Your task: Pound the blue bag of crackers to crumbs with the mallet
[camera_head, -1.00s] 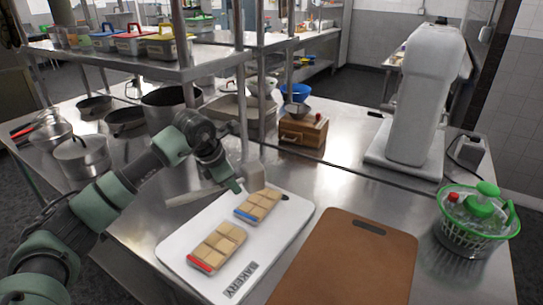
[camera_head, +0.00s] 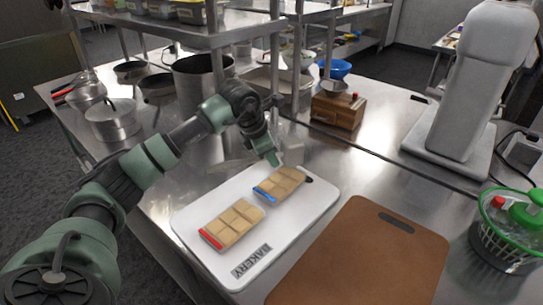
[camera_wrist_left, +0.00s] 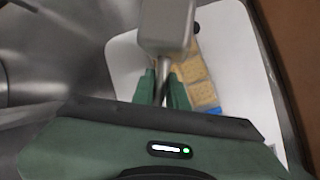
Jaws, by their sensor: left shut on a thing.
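The blue bag of crackers (camera_head: 284,181), a clear pack with a blue end, lies flat on the white board (camera_head: 318,205). It also shows in the left wrist view (camera_wrist_left: 202,88), partly behind the mallet. A similar red-ended cracker bag (camera_head: 231,222) lies beside it, nearer me. My left gripper (camera_head: 276,160) is by the far left side of the blue bag. In the left wrist view the gripper (camera_wrist_left: 163,90) is shut on the handle of the mallet (camera_wrist_left: 166,28), whose grey block head points away from me. Whether the mallet touches anything is unclear. My right gripper is out of view.
A brown cutting board (camera_head: 355,262) lies right of the white board. A green basket (camera_head: 505,235) and a white mixer (camera_head: 460,110) stand at the right. A wooden box (camera_head: 338,110), pots (camera_head: 200,80) and a shelf post stand behind.

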